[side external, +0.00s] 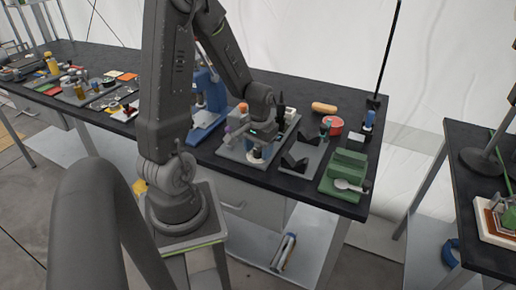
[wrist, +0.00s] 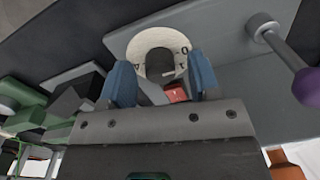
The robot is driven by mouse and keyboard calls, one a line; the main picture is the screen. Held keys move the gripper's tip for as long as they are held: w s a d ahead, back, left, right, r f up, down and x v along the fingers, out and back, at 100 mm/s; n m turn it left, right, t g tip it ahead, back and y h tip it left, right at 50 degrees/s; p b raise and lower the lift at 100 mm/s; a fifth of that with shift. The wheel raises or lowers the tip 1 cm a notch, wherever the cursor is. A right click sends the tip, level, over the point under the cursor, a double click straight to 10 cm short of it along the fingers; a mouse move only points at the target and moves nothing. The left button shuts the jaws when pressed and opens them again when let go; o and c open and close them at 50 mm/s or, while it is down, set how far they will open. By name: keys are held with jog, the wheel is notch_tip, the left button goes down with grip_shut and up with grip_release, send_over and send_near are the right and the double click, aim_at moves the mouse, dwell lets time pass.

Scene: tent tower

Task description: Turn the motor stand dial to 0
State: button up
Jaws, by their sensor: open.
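The motor stand (side external: 233,152) is a grey plate near the front edge of the dark table; it also shows in the wrist view (wrist: 225,35). Its dial is a white disc with dark marks (wrist: 133,48) around a dark grey knob (wrist: 160,62). The disc shows partly in the side view (side external: 254,157). My gripper (wrist: 162,80) is open, with one blue fingertip on each side of the knob. I cannot tell whether the fingertips touch it. A small red patch (wrist: 176,94) with a white mark lies beside the dial. I cannot tell which number the dial is set to.
A lever with a purple knob (wrist: 307,87) stands close to the right fingertip in the wrist view. A grey bracket tray (side external: 300,157), a green block (side external: 346,170), and a red round container (side external: 333,124) stand to the right. A blue device (side external: 207,100) is behind left.

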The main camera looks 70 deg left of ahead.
aim_at(260, 151)
notch_tip(260, 151, up, 14)
jog(key=shift+w+d, duration=0.15)
jog(key=shift+d, duration=0.1)
dwell(0.4)
jog(key=shift+f, duration=0.1)
jog(key=s+d+r+m+t, duration=0.2)
jog(key=d+r+m+t, duration=0.1)
jog(key=d, duration=0.7)
jog(key=s+d+r+m+t, duration=0.2)
jog(key=d+r+m, duration=0.1)
jog(key=d, duration=0.6)
jog(key=shift+d+m+t, duration=0.35)
jog(key=shift+m+t, duration=0.05)
jog(key=shift+m, duration=0.1)
